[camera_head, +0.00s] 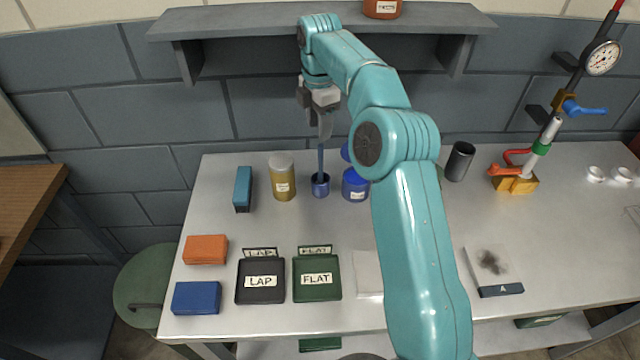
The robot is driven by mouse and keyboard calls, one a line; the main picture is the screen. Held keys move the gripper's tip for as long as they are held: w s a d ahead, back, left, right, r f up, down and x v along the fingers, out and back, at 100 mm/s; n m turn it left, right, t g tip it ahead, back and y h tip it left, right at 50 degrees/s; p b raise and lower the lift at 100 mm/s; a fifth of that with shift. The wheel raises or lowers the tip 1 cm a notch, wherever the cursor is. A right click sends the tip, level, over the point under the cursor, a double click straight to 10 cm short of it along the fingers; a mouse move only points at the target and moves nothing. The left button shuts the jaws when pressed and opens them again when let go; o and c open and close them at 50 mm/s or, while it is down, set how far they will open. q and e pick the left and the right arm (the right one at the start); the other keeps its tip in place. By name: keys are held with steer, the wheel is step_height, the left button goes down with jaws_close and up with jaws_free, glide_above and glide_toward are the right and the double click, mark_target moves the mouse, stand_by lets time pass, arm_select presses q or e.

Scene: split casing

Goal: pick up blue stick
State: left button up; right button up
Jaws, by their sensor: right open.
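A thin blue stick (321,161) stands upright in a small dark blue cup (320,188) near the back of the white table. Its lower end is hidden inside the cup. My right gripper (325,133) points down at the top of the stick, with its fingers open. My left gripper is not in view.
A yellow jar (282,180) and a teal box (243,188) stand left of the cup. LAP (260,294) and FLAT (317,291) trays lie in front. A grey shelf (237,22) hangs above.

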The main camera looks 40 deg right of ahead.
mark_target(320, 145)
step_height(320, 145, down, 5)
steer(key=shift+s, duration=0.15)
steer(key=shift+s+a+f, duration=0.1)
steer(key=shift+a+f, duration=0.05)
steer(key=shift+f, duration=0.25)
step_height(320, 145, down, 5)
steer(key=shift+s+r, duration=0.1)
steer(key=shift+s, duration=0.05)
steer(key=shift+c, duration=0.4)
steer(key=c, duration=0.5)
jaws_close()
